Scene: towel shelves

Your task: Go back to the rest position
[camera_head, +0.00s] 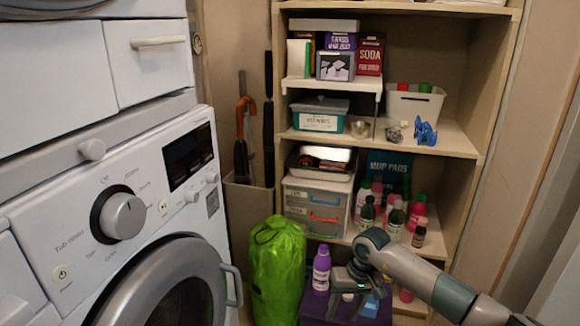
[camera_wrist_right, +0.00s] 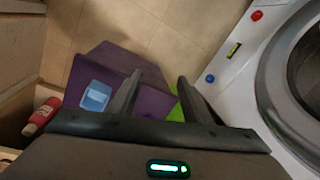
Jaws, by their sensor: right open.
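My right gripper (camera_head: 350,290) hangs in front of the lower part of the wooden shelf (camera_head: 455,138), its arm coming in from the lower right. In the right wrist view the two dark fingers of my right gripper (camera_wrist_right: 158,95) stand apart with nothing between them. Below and beyond them is a purple box (camera_wrist_right: 105,75) with a light blue patch (camera_wrist_right: 96,96). My left gripper is not in view.
A white washing machine (camera_head: 60,210) fills the left side. A green bag (camera_head: 277,275) and a purple bottle (camera_head: 321,268) stand close left of my right gripper. Several bottles (camera_head: 392,220) crowd the shelf just above it. Tiled floor (camera_wrist_right: 130,35) shows beyond the box.

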